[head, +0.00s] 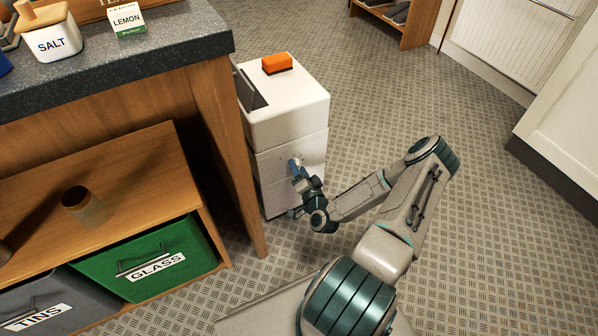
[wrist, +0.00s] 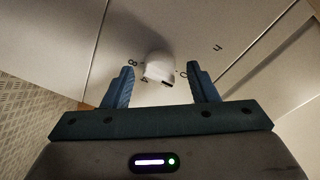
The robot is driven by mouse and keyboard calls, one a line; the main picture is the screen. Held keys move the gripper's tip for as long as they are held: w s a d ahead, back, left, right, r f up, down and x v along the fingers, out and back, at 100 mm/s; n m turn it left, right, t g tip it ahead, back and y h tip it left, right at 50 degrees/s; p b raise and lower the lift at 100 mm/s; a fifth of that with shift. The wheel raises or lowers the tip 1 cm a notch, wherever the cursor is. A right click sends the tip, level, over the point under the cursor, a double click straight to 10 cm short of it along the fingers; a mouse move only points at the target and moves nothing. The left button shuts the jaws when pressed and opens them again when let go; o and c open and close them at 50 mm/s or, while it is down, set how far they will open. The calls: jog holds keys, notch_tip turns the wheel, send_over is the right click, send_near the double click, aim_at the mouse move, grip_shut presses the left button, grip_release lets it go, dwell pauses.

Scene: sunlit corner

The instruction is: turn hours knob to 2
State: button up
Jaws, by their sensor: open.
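The hours knob (wrist: 157,66) is white and rounded, on the pale front panel (wrist: 225,25) in the wrist view. Small dark marks ring it: an 8 at its left, a 4 at its lower left and a round figure at its right. A short dark mark sits at its lower edge; I cannot tell its setting. An "h" is printed further right. My gripper (wrist: 160,67) is open, one blue finger on each side of the knob with gaps. In the head view my gripper (head: 297,168) is at the front of the white appliance (head: 295,115), hiding the knob.
An orange sponge (head: 277,63) lies on top of the appliance. A wooden counter (head: 215,120) with a dark top stands close at its left. Green (head: 150,262) and grey (head: 45,300) bins sit on the low shelf. The floor (head: 400,90) to the right is clear.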

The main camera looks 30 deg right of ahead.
jog(key=shift+w, duration=0.1)
jog(key=c, duration=1)
jog(key=shift+o, duration=0.2)
jog(key=shift+m, duration=0.3)
jog(key=shift+m+g+y+b, duration=0.25)
jog(key=shift+m, duration=1.9)
jog(key=shift+m+g+y+b, duration=0.2)
jog(key=shift+m+g+y, duration=0.05)
jog(key=shift+m, duration=1.9)
jog(key=shift+r, duration=0.1)
jog(key=o, duration=1)
jog(key=shift+c, duration=0.2)
